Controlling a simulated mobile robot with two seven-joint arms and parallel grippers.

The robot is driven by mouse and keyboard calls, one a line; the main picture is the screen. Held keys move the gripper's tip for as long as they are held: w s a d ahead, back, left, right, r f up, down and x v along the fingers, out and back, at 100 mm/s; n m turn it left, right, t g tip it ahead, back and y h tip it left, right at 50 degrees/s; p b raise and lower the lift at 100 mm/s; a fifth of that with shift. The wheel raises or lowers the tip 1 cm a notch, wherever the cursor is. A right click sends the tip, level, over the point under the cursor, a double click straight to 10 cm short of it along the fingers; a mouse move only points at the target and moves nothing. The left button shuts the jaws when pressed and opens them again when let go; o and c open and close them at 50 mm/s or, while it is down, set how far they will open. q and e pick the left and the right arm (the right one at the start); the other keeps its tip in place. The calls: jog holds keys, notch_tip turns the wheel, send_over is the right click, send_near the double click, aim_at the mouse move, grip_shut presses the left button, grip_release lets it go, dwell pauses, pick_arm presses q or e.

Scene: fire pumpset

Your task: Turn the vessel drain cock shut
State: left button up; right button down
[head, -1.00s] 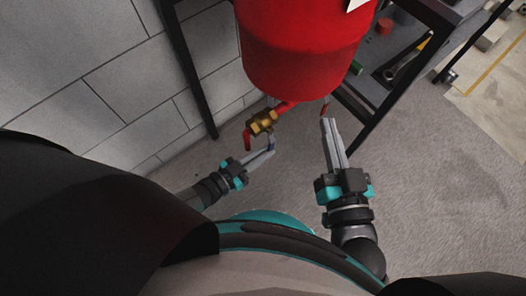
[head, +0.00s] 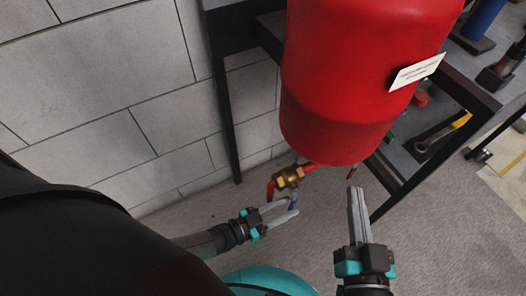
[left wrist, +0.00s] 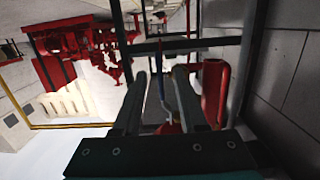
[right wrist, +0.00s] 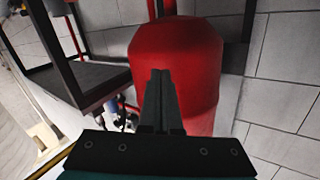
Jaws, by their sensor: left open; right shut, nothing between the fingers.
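The red vessel (head: 365,80) hangs at the upper middle of the head view. Below it, the brass drain cock (head: 289,177) sits on a short red pipe, with a red bent end at its left. My right gripper (head: 357,190) is shut and empty, pointing up below the vessel's right side.
A dark frame (head: 222,100) stands behind the vessel by the block wall (head: 110,90). A dark shelf with tools, including a wrench (head: 437,137), is at the right. A white label (head: 417,71) is on the vessel. Open floor lies below.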

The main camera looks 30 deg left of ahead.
pick_arm(q)
jog(key=p+v, duration=0.2)
jog(key=v, duration=1.3)
pick_arm(e)
jog(key=d+f+g, duration=0.1)
jog(key=g, duration=0.1)
jog(key=w+d+f+g+h, duration=0.1)
jog(key=shift+d+f+n+g, duration=0.15)
jog(key=shift+d+n+g, duration=0.05)
jog(key=shift+n+g, duration=0.2)
pick_arm(q)
jog(key=shift+s, duration=0.1)
